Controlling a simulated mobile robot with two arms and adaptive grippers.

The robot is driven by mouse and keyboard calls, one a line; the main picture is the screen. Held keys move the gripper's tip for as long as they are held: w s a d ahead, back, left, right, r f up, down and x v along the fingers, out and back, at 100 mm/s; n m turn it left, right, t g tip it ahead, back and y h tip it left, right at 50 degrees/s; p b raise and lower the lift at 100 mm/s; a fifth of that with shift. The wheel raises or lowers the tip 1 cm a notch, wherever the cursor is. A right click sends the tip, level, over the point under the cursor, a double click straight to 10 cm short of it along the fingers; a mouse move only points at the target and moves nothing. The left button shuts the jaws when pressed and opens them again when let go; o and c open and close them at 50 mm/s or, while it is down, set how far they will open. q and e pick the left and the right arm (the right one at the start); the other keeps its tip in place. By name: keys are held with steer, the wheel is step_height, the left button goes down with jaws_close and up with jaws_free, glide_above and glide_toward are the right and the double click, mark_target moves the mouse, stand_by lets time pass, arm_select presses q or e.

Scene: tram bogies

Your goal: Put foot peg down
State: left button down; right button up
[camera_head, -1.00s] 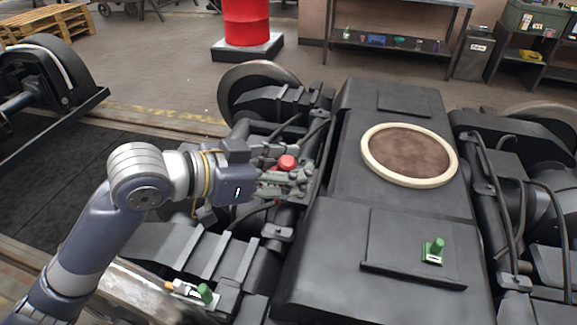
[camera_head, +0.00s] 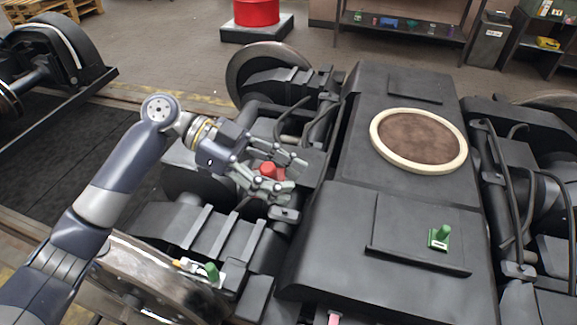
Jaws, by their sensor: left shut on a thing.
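My left gripper (camera_head: 292,175) reaches in from the left over the near left part of the bogie (camera_head: 330,235). Its fingers are closed around a small red piece (camera_head: 268,171), partly hidden between them; this may be the foot peg. I cannot tell whether the red piece touches the black bogie frame below it. A green peg on a small plate (camera_head: 440,237) stands upright on the bogie's flat top. Another green piece (camera_head: 212,271) sits at the lower left by the wheel. My right gripper is not in view.
A round brown plate with a cream rim (camera_head: 420,141) lies on the bogie top. Cables and hoses (camera_head: 486,190) run along the right side. A red drum (camera_head: 257,12) and a shelf (camera_head: 400,31) stand behind. Another wheelset (camera_head: 50,55) is at the far left.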

arm_select(q)
steer(key=m+g, duration=0.1)
steer(key=f+m+g+y, duration=0.1)
steer(key=g, duration=0.1)
steer(key=a+f+m+g, duration=0.1)
steer(key=shift+s+f+m+y, duration=0.1)
steer(key=shift+s+m+y, duration=0.2)
steer(key=shift+m+y, duration=0.1)
steer(key=shift+s+a+f+m+g+y, duration=0.25)
steer(key=shift+f+m+g+y, duration=0.25)
steer(key=shift+m+g+y, duration=0.25)
steer(key=shift+s+a+f+m+g+y, duration=0.1)
steer(key=shift+a+f+m+g+y, duration=0.15)
steer(key=shift+f+m+g+y, duration=0.35)
steer(key=shift+r+m, duration=0.1)
steer(key=shift+m, duration=0.15)
step_height(320, 180, down, 6)
steer(key=d+n+t+h, duration=0.2)
steer(key=n+t+h, duration=0.2)
steer(key=n, duration=0.1)
steer(key=w+a+r+n+t, duration=0.1)
steer(key=w+r+n+t, duration=0.1)
steer(key=w+n+t, duration=0.6)
steer(key=s+a+r+n+t+y, duration=0.1)
steer(key=a+r+n+t+y, duration=1)
steer(key=a+r+n, duration=0.3)
steer(key=shift+a+n+y, duration=0.5)
steer(key=shift+n+y, duration=0.1)
steer(key=shift+y, duration=0.15)
